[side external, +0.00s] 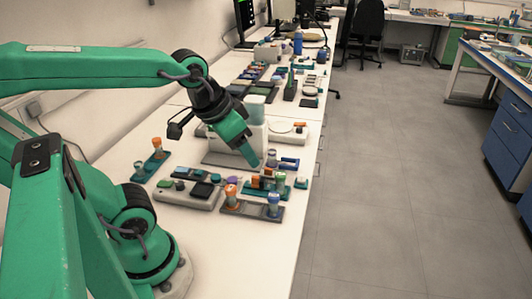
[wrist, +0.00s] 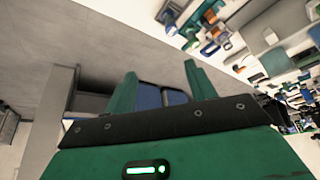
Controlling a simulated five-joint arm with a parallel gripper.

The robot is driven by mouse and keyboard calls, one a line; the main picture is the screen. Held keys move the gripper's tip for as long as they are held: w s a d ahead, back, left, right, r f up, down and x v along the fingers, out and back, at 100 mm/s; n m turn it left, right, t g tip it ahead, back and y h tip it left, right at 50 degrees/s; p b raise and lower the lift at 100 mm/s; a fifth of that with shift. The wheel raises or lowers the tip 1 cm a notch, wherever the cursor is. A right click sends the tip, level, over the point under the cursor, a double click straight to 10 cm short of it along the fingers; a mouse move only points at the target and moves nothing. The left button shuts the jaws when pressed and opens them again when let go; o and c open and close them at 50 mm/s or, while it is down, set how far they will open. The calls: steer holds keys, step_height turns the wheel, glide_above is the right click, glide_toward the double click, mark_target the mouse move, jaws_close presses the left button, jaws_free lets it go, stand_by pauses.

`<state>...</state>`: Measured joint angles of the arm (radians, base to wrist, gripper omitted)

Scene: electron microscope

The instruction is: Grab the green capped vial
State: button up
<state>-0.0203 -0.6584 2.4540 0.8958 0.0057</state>
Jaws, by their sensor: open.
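A small vial with what looks like a green cap (side external: 280,179) stands among the racks near the table's right edge in the side view, partly crowded by its neighbours. My gripper (side external: 253,161) hangs above the table, up and to the left of that vial in the picture, apart from it. In the wrist view my gripper (wrist: 160,69) shows two green fingers spread wide with nothing between them.
An orange-capped vial (side external: 231,196) and a blue-capped vial (side external: 273,204) stand in a dark rack in front. Another orange-capped vial (side external: 157,144) stands in a teal rack at left. A pale instrument (side external: 221,158) is behind my gripper.

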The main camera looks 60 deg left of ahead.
steer(key=w+a+f+g, duration=0.3)
steer(key=w+a+f, duration=0.15)
steer(key=w, duration=0.45)
steer(key=n+g, duration=0.2)
glide_above(280, 175)
steer(key=f, duration=0.9)
steer(key=shift+s+d+f, duration=0.15)
steer(key=shift+d+f, duration=0.1)
steer(key=shift+f, duration=0.1)
steer(key=shift+w+a+f, duration=0.2)
steer(key=shift+a+f, duration=0.05)
steer(key=shift+f, duration=0.25)
steer(key=shift+a+f, duration=0.1)
steer(key=shift+f, duration=3.8)
steer(key=shift+c, duration=0.4)
steer(key=c, duration=1)
